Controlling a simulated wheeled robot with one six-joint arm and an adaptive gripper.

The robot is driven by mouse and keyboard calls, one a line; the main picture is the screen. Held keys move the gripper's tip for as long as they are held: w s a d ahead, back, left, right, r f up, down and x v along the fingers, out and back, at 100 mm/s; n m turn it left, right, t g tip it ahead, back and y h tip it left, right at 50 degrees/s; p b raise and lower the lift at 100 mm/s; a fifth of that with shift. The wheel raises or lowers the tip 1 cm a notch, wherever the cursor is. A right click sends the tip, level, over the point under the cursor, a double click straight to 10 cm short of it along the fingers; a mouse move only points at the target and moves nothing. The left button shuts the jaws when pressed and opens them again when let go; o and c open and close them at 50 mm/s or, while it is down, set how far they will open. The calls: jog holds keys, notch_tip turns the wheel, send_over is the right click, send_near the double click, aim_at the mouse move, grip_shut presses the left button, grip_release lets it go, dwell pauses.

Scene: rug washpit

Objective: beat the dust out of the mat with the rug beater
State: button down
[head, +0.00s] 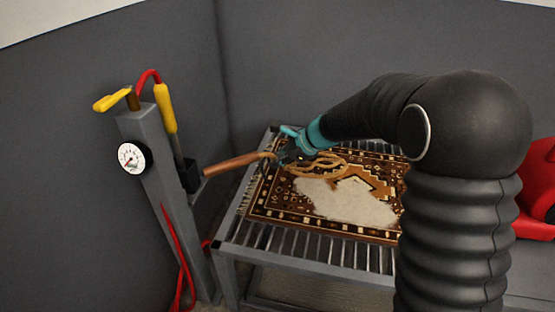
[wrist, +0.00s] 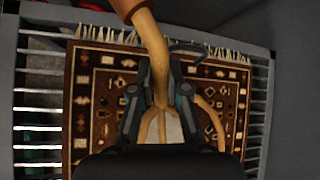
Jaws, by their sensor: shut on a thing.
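The rug beater has a brown handle (head: 230,164) and a looped cane head (head: 325,162). My gripper (head: 287,153) is shut on its cane neck, between handle and head. In the wrist view the cane (wrist: 153,55) runs between my fingers (wrist: 160,88), and part of the head is hidden behind my gripper. The mat (head: 270,205) is brown and dark patterned with a fringe, and lies flat on a slatted rack. A pale dusty patch (head: 350,203) covers its middle. The beater head is over the mat's far part; I cannot tell if it touches. The mat also shows in the wrist view (wrist: 85,95).
The slatted metal rack (head: 300,243) has open gaps. Left of it stands a grey post (head: 150,170) with a gauge (head: 131,157), a yellow-handled lance (head: 166,108) and a red hose (head: 172,240). A red object (head: 538,190) is at the right. Grey walls close the back.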

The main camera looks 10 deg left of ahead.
notch_tip(320, 180, down, 5)
jog(key=b, duration=0.4)
jog(key=shift+r+p, duration=0.55)
jog(key=shift+r, duration=0.1)
notch_tip(320, 180, up, 4)
jog(key=p, duration=0.3)
jog(key=shift+p, duration=0.3)
